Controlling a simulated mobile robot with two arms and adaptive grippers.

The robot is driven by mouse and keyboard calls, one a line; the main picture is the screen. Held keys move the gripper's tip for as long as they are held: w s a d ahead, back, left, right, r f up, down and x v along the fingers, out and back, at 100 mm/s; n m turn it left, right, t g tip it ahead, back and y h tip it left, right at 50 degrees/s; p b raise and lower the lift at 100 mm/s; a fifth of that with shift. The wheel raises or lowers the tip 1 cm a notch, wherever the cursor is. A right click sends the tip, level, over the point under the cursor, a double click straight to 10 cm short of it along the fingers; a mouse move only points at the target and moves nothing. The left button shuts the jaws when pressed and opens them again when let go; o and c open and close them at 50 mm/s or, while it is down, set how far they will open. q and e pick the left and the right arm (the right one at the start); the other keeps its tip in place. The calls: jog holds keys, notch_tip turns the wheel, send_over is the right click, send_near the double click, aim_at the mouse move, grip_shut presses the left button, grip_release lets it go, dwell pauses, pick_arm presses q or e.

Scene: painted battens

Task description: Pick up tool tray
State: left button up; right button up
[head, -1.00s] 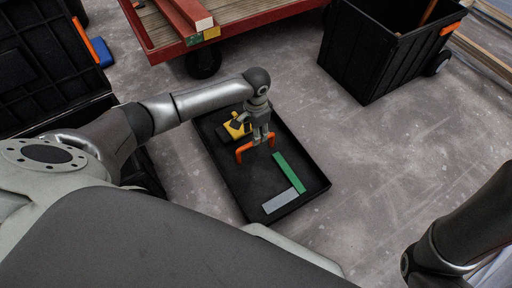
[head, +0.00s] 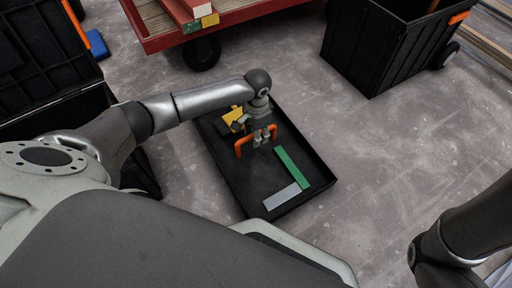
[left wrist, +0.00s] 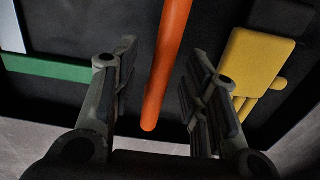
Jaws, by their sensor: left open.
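The tool tray (head: 244,182) is a shallow black tray on the concrete floor, with an orange handle (head: 239,148) arching over its middle. In it lie a yellow and black tool (head: 233,115) and an L-shaped square with a green arm (head: 292,167) and a grey arm (head: 282,197). My left gripper (head: 261,142) is open at the handle. In the left wrist view the orange bar (left wrist: 168,60) runs between the two spread fingers (left wrist: 160,65), with a gap on each side. My right arm shows at lower right, but its gripper is out of view.
A red cart (head: 150,41) with a plank deck and painted battens stands behind the tray. A black wheeled bin (head: 372,55) is at the upper right. An open black case (head: 45,50) is at left, near the tray. Floor right of the tray is clear.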

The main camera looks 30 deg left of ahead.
pick_arm(q)
jog(key=shift+c, duration=0.3)
grip_shut()
jog(key=shift+r, duration=0.1)
